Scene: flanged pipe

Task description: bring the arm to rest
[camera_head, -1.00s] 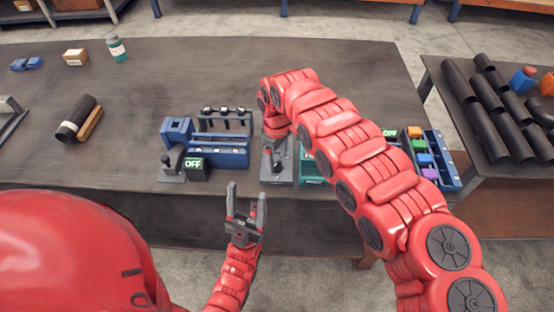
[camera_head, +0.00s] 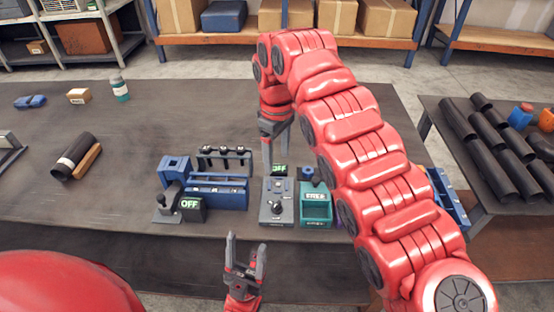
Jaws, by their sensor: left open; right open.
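My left gripper (camera_head: 246,250) is the lower one, in front of the dark table's (camera_head: 130,215) near edge. Its fingers point up and are apart, with nothing between them. My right arm (camera_head: 365,150) reaches in from the lower right and bends down over the table. My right gripper (camera_head: 274,150) points down with its fingers apart and empty, above and behind the grey switch box (camera_head: 278,208). Whether its fingertips touch anything cannot be told. The arm hides part of the table's right side.
A blue fixture (camera_head: 218,190) and a lever unit with an OFF display (camera_head: 192,204) stand left of the switch box. A green box (camera_head: 316,207) stands to its right. A black pipe (camera_head: 74,157) lies at left.

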